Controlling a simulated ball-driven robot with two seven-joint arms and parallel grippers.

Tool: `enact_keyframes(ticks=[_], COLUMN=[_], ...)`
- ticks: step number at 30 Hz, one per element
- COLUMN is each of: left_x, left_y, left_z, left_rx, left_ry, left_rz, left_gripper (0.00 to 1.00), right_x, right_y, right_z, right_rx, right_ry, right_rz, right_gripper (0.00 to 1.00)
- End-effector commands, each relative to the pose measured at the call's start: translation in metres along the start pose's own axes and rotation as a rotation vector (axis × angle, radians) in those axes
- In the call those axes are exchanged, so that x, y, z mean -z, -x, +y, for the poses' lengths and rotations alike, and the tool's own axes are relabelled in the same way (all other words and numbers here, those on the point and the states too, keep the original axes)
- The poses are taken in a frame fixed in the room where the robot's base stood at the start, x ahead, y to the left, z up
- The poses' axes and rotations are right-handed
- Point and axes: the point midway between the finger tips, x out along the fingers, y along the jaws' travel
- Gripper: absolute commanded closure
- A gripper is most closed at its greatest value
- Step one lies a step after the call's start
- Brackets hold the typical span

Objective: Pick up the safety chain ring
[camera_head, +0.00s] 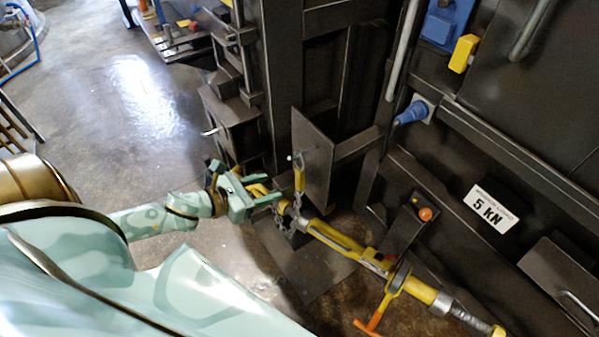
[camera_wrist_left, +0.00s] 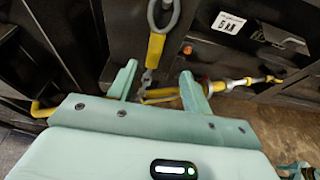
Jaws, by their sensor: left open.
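The safety chain ring is a grey metal loop (camera_wrist_left: 163,14) above a yellow sleeve (camera_wrist_left: 155,50), with a chain (camera_wrist_left: 147,80) hanging below, in the left wrist view. In the head view the yellow sleeve (camera_head: 299,180) hangs beside a dark metal plate, its chain reaching down to a yellow bar. My left gripper (camera_head: 272,188) is open just left of the sleeve and chain. In the left wrist view its fingers (camera_wrist_left: 158,72) are apart, with the chain showing between them and the ring beyond the tips. I see nothing held.
A yellow bar (camera_head: 335,240) with an orange handle (camera_head: 368,328) runs down to the right. The dark plate (camera_head: 312,160) stands close to the sleeve. The compactor wall with a "5 KN" sign (camera_head: 491,209) fills the right. Open floor (camera_head: 140,100) lies at the left.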

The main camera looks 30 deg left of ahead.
Motion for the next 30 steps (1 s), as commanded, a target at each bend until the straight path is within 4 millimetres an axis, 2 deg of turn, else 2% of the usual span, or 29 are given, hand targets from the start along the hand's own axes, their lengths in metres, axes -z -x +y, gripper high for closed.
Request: enact_keyframes(ticks=[3,7,14,24,30], left_x=[-0.001,-0.001,-0.001,-0.005,-0.005], left_y=[-0.028,-0.051,-0.068,-0.114,-0.116], left_z=[0.001,0.002,0.002,0.009,0.008], left_rx=[-0.002,-0.003,-0.003,-0.002,-0.002], left_ry=[0.0,0.001,0.002,0.005,0.004], left_rz=[-0.003,-0.002,0.0,0.001,0.003], left_gripper=[0.51,0.51,0.51,0.51,0.51], right_x=[0.007,0.009,0.008,0.006,0.006], right_y=[-0.003,-0.004,-0.004,-0.005,-0.005], right_z=[-0.006,-0.008,-0.005,0.0,0.0], right_rx=[0.007,0.01,0.006,0.0,0.0], right_ry=[-0.004,-0.005,-0.003,0.001,0.001], right_rz=[0.01,0.015,0.014,0.011,0.011], right_gripper=[0.53,0.53,0.53,0.53,0.53])
